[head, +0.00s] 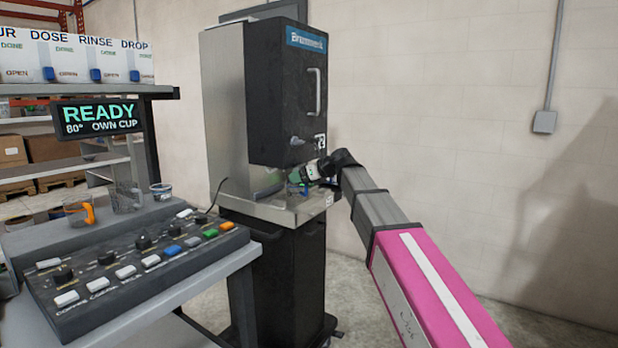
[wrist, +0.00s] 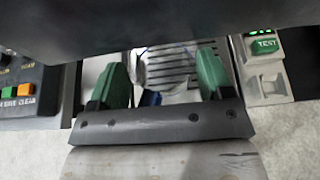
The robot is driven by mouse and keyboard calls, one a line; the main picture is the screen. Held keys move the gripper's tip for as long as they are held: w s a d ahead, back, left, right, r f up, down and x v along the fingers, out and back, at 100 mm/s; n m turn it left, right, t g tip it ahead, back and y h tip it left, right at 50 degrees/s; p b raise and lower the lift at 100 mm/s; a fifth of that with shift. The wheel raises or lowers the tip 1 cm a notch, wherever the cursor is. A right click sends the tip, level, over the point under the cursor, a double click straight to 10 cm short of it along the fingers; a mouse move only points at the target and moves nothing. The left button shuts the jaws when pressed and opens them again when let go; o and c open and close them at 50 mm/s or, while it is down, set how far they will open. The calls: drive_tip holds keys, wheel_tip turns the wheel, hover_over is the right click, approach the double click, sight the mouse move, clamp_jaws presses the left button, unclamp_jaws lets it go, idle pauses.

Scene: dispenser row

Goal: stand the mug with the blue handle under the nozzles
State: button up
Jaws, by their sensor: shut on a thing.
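The mug with the blue handle (wrist: 150,98) is a clear vessel between my green fingertips in the wrist view; its rim and body are faint against the slotted grate (wrist: 178,68). My gripper (wrist: 163,80) is shut on it. In the head view, my gripper (head: 300,180) is at the tray of the tall black dispenser (head: 287,95), below its dark upper housing. A small blue patch (head: 304,190) of the mug shows there. The nozzles are hidden in both views. I cannot tell whether the mug touches the grate.
A green TEST button (wrist: 264,46) sits right of the grate. Left of the dispenser, a bench holds a button panel (head: 140,262), an orange-handled mug (head: 88,213) and clear cups (head: 126,197). A sign (head: 98,117) reads READY, 80°, OWN CUP. The floor at right is clear.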

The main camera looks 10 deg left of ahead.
drive_tip(key=a, duration=0.1)
drive_tip(key=w+a, duration=0.1)
drive_tip(key=shift+a+f, duration=0.1)
drive_tip(key=shift+a, duration=0.2)
drive_tip(key=shift+f, duration=1)
drive_tip(key=shift+d+f, duration=0.1)
drive_tip(key=shift+f, duration=0.45)
